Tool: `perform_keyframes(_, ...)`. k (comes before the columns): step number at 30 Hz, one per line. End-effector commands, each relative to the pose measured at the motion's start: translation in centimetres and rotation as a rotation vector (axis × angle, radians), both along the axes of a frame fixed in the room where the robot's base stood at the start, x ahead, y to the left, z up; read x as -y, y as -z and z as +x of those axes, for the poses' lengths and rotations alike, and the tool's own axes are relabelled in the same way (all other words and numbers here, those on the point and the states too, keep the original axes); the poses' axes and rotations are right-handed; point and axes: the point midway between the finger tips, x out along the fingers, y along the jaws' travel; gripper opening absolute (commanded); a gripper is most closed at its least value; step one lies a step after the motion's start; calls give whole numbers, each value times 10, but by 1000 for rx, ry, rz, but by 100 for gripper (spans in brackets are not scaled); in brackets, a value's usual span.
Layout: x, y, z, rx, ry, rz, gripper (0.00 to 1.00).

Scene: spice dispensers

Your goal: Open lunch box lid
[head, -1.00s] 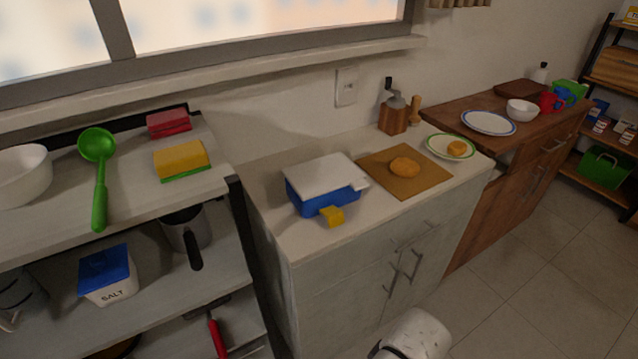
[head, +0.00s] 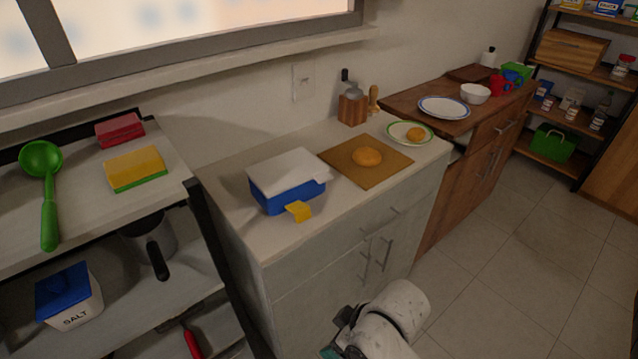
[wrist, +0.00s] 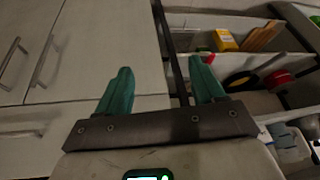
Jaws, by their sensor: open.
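The lunch box (head: 280,200) is blue with a white lid (head: 290,172) lying closed on top. It stands on the pale counter at the centre of the head view, with a yellow clasp (head: 299,211) sticking out at its front. My gripper (wrist: 163,88) is open and empty in the wrist view, its two green fingers apart. The wrist view faces cabinet fronts and shelves, and the lunch box is not in it. In the head view my arm is low at the bottom, in front of the cabinet, below and apart from the lunch box.
A cutting board (head: 388,176) with a bread roll (head: 367,156) lies right of the lunch box. A plate (head: 411,134) and a grinder (head: 352,106) stand farther back. A shelf rack (head: 160,195) with sponges and a ladle is at left. Floor at right is clear.

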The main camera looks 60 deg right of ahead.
Motion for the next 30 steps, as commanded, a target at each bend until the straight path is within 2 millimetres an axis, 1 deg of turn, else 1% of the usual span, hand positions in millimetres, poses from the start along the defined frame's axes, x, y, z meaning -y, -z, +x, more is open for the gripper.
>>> perform_keyframes(1, 14, -8, 22, 125, 19, 12, 68)
perform_keyframes(2, 22, -16, 34, 205, 26, 16, 68)
perform_keyframes(3, 33, -28, 50, 312, 39, 14, 68)
perform_keyframes(5, 55, -49, 69, 472, 70, -3, 68)
perform_keyframes(6, 70, -64, 79, 574, 93, -21, 68)
perform_keyframes(8, 96, -88, 88, 716, 136, -61, 68)
perform_keyframes(9, 112, -103, 91, 802, 167, -89, 68)
perform_keyframes(10, 123, -114, 92, 858, 189, -111, 68)
perform_keyframes(12, 147, -136, 91, 972, 242, -161, 68)
perform_keyframes(15, 171, -158, 85, 1079, 298, -220, 68)
perform_keyframes(18, 183, -170, 81, 1131, 329, -251, 68)
perform_keyframes(22, 189, -174, 87, 1145, 338, -258, 68)
perform_keyframes(26, 194, -175, 104, 1145, 336, -257, 68)
perform_keyframes(30, 202, -175, 129, 1144, 335, -256, 68)
